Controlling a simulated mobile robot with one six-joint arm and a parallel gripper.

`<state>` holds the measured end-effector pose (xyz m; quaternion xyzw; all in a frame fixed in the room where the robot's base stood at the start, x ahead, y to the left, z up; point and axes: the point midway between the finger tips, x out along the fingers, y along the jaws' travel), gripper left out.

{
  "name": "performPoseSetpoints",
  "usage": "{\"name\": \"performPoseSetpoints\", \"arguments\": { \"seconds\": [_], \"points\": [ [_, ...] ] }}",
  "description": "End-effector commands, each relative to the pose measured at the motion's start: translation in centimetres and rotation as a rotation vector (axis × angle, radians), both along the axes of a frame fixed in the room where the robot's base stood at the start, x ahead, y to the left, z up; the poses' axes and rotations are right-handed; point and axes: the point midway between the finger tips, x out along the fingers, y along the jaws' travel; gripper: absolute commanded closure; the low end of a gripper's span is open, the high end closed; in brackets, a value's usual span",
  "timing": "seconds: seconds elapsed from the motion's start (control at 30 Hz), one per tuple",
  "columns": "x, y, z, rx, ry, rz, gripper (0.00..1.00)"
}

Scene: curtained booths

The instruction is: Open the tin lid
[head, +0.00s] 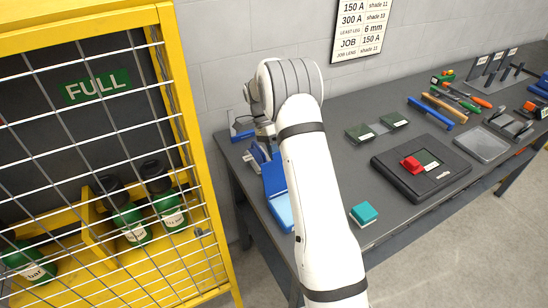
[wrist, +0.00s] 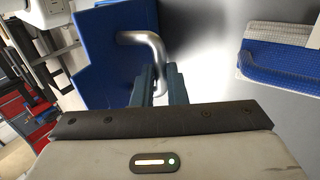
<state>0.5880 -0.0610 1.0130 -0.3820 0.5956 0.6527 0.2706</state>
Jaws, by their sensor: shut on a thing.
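The blue tin (head: 276,182) stands at the left end of the grey bench, partly hidden behind my arm. In the wrist view its blue lid (wrist: 95,65) fills the upper left and carries a bent metal handle (wrist: 150,42). My gripper (wrist: 158,82) has its two dark fingers closed around the lower end of this handle. In the head view my white arm covers the gripper and the handle. How far the lid stands open cannot be told from these views.
A blue-and-white item (wrist: 275,68) lies to the right of the handle. A teal block (head: 364,214) and a black case with a red part (head: 420,168) are on the bench (head: 330,150). A yellow mesh cage (head: 170,60) with green bottles stands close on the left.

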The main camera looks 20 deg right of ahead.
Motion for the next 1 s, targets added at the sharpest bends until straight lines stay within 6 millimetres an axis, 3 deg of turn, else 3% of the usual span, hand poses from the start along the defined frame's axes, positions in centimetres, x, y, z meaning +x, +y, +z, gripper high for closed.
{"name": "performPoseSetpoints", "arguments": {
  "seconds": [0.4,0.43,0.7,1.0],
  "points": [
    [-0.13,0.11,-0.39,-0.001,0.009,0.007,1.00],
    [-0.13,0.11,-0.39,-0.001,0.009,0.007,0.87],
    [0.01,0.19,-0.19,-0.002,0.003,0.008,0.66],
    [0.40,0.29,0.22,-0.003,-0.001,0.008,0.66]
  ]
}}
